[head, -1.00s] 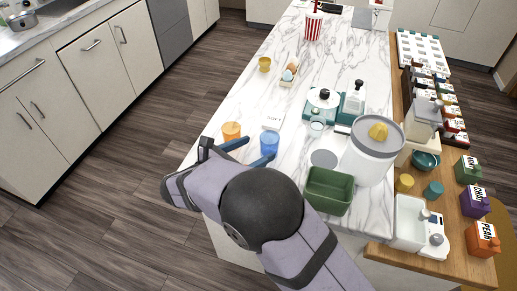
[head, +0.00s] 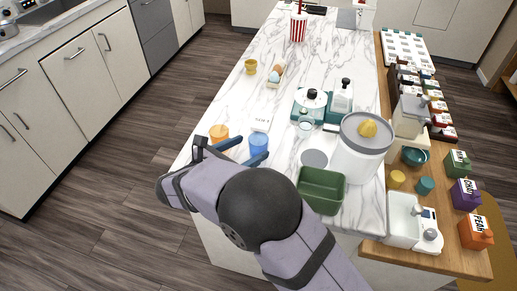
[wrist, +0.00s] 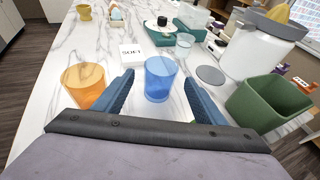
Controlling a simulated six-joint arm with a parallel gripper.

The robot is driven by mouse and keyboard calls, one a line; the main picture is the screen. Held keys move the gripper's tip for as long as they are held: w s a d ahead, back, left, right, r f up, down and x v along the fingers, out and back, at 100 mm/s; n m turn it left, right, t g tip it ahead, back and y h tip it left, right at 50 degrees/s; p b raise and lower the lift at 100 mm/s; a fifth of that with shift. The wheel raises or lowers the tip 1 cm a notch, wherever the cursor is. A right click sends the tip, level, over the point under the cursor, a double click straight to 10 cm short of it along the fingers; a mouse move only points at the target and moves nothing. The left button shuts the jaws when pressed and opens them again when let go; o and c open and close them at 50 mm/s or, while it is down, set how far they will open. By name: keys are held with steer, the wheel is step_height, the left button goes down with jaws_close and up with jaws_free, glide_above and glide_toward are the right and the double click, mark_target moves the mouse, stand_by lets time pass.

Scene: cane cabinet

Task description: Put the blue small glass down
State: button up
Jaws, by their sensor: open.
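The blue small glass (head: 259,144) stands upright on the white marble counter (head: 284,133), close to its near edge. It also shows in the wrist view (wrist: 159,80), between the two blue fingers. My gripper (head: 238,151) is open, with one finger on each side of the glass. In the wrist view my gripper (wrist: 160,97) shows a gap between each finger and the glass. An orange glass (head: 218,134) stands just left of my gripper, outside the fingers.
A white card marked "SOFT" (wrist: 131,52) lies behind the glass. A green bin (head: 321,190), a grey disc (head: 314,158) and a large white canister (head: 360,150) stand to the right.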

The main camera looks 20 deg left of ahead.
mark_target(252, 146)
steer(key=shift+p+x, duration=0.95)
steer(key=shift+x, duration=1.7)
steer(key=shift+r, duration=0.1)
steer(key=c, duration=1.2)
